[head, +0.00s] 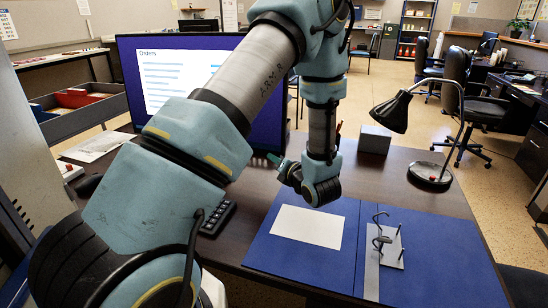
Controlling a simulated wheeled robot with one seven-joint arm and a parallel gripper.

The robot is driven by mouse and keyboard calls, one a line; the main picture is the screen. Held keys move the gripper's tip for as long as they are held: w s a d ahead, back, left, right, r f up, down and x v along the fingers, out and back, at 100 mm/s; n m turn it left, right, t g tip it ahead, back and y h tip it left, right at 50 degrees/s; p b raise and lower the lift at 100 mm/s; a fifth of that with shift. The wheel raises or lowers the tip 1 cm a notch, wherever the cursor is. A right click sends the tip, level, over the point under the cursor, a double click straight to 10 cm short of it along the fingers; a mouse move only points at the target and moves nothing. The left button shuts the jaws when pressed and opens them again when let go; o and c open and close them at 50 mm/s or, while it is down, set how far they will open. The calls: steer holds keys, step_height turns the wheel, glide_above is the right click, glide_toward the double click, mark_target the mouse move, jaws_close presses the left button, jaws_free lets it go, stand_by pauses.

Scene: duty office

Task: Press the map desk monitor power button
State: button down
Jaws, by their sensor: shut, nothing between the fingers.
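The map desk monitor (130,60) stands at the back left of the dark desk, its screen lit with a white page headed "Orders" on blue. My arm crosses in front of it and hides much of its middle and lower part. I cannot make out the power button. My gripper (274,159) shows only as a small part beyond my wrist, pointing left towards the monitor's lower right corner. It is shut, with nothing seen in it. I cannot tell whether it touches the monitor.
A blue folder (275,250) with a white sheet and metal clips lies open at the desk front. A black lamp (430,178) stands right, near a grey box (375,140). A keyboard (218,218) lies partly behind my arm. Office chairs stand further back.

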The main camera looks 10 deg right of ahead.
steer(key=shift+s, duration=0.1)
stand_by(0.3)
steer(key=shift+s+a+b, duration=0.25)
steer(key=shift+s+b, duration=0.1)
steer(key=shift+b, duration=0.2)
steer(key=s+a+b, duration=0.3)
steer(key=s, duration=0.2)
steer(key=shift+s+r, duration=0.15)
steer(key=shift+r, duration=0.1)
